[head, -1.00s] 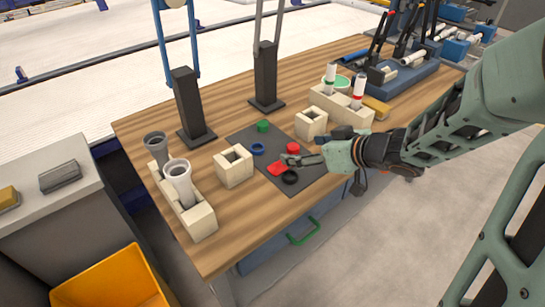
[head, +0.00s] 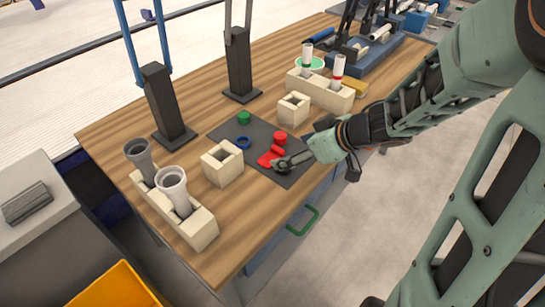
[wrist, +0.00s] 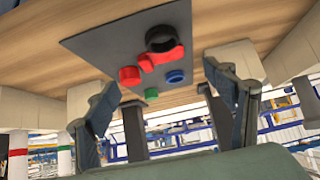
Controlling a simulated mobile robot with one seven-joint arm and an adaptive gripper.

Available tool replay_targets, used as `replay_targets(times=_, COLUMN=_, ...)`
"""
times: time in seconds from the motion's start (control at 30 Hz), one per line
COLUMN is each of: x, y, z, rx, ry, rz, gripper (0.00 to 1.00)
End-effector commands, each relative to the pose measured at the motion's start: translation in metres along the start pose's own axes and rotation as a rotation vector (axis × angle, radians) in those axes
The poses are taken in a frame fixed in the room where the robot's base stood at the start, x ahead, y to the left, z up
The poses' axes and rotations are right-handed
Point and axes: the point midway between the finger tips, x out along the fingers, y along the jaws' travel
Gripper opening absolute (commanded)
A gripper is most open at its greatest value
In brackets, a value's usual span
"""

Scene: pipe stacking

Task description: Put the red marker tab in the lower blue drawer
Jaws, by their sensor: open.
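The red marker tab (head: 266,159) lies flat on the dark mat (head: 225,129). It also shows in the wrist view (wrist: 168,56), close against the black ring (wrist: 160,38). My gripper (head: 284,162) is over the mat's near right part, just right of the tab and overlapping the black ring in the head view. In the wrist view my two fingers (wrist: 160,92) are spread with nothing between them. The blue drawer front (head: 268,257) with a green handle (head: 302,221) is under the table's front edge and looks shut.
A red cap (head: 280,138), blue ring (head: 243,142) and green cap (head: 244,118) share the mat. Beige blocks (head: 222,163) (head: 293,108) flank it. A beige holder (head: 205,232) with grey pipes stands left. Bare wood lies along the front edge.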

Motion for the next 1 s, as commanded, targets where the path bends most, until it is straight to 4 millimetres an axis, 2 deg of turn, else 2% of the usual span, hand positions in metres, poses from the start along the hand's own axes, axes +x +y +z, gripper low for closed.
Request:
replay_targets(times=0.03, x=0.011, y=0.0, z=0.003, rx=-0.001, ry=0.0, rz=-0.002, gripper=0.77)
replay_targets(times=0.37, x=0.031, y=-0.001, z=0.001, rx=-0.001, ry=0.001, rz=0.0, gripper=0.77)
replay_targets(times=0.7, x=0.073, y=-0.004, z=-0.002, rx=0.0, ry=0.002, rz=-0.001, gripper=0.77)
replay_targets(times=0.93, x=0.073, y=-0.003, z=-0.004, rx=0.0, ry=0.001, rz=0.001, gripper=0.77)
replay_targets(times=1.0, x=0.073, y=-0.003, z=-0.004, rx=0.0, ry=0.001, rz=0.001, gripper=0.71)
